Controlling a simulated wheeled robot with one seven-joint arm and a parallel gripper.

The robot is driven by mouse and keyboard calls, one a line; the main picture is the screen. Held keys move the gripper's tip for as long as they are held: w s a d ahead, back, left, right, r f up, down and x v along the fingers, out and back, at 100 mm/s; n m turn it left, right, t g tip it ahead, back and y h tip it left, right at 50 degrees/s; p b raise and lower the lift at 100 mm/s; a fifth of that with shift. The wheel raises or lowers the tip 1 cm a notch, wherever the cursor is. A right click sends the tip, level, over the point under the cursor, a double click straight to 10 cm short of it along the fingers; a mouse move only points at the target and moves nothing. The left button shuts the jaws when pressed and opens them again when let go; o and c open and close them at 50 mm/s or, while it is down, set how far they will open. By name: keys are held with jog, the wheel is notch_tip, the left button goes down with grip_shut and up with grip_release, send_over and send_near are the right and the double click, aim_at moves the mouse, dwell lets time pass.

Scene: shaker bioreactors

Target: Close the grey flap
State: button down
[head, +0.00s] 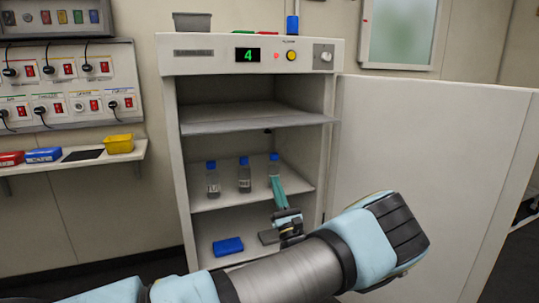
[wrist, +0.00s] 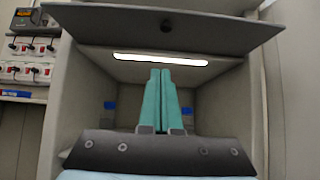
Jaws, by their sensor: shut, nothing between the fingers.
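The grey flap (head: 257,117) sticks out roughly level across the front of the open cabinet, above the bottle shelf. In the wrist view the flap (wrist: 165,28) spans the top of the picture, with a small dark knob on its visible face. My gripper (head: 276,178) is in front of the lower compartment, below the flap, with its teal fingers pointing upward. The fingers are together and empty in the wrist view (wrist: 160,72). They overlap the right-hand bottle in the head view; I cannot tell whether they touch it. My gripper appears apart from the flap.
Blue-capped bottles (head: 244,176) stand on the shelf below the flap. The large cabinet door (head: 430,160) stands open at the right. A wall shelf with coloured trays is at the left.

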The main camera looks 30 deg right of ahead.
aim_at(263, 126)
jog(key=w+d+r+p, duration=0.1)
jog(key=w+r+p, duration=0.2)
jog(key=w+r, duration=0.4)
jog(key=shift+d+r+h, duration=0.25)
jog(key=shift+r+h, duration=0.15)
jog(key=shift+r, duration=1.4)
jog(key=shift+r, duration=0.1)
